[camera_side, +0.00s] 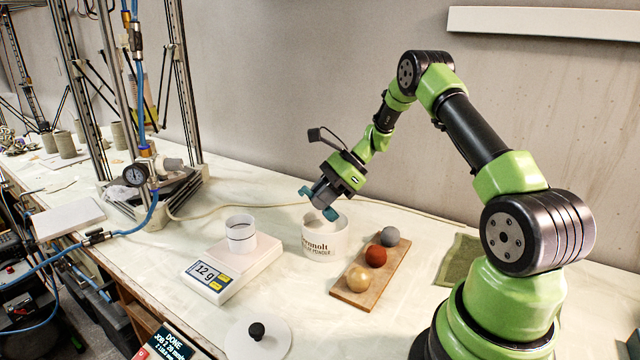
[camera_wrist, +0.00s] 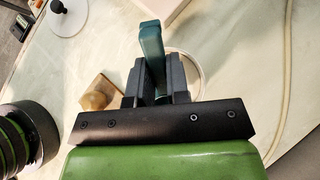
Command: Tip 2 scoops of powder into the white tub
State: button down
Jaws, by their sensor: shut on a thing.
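My gripper (camera_side: 322,194) is shut on a teal scoop (camera_side: 326,212), which also shows between the dark fingers in the wrist view (camera_wrist: 152,48). The scoop's lower end is at the mouth of a wide white pot (camera_side: 326,245) lettered with "powder". I cannot see whether the scoop holds powder. The white tub (camera_side: 240,236), with a dark line around it, stands upright on a scale (camera_side: 232,272), left of my gripper and apart from it. Its contents are not clear. The scale's display seems to read 12 g.
A wooden board (camera_side: 371,283) with gold, rust-red and grey balls lies right of the pot. A white lid with a black knob (camera_side: 257,331) lies at the front. A metal frame with a gauge (camera_side: 135,175) stands at left. A green cloth (camera_side: 460,260) lies near my base.

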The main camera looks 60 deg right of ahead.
aim_at(325, 214)
jog(key=shift+f, duration=2.8)
jog(key=shift+r, duration=4.3)
jog(key=w+a+r+m+h, duration=0.2)
jog(key=w+a+m+h, duration=0.5)
jog(key=w+a+m, duration=0.4)
jog(key=shift+w+a+m+g+h, duration=0.3)
jog(key=shift+w+a+g+h, duration=0.15)
jog(key=shift+w, duration=1.6)
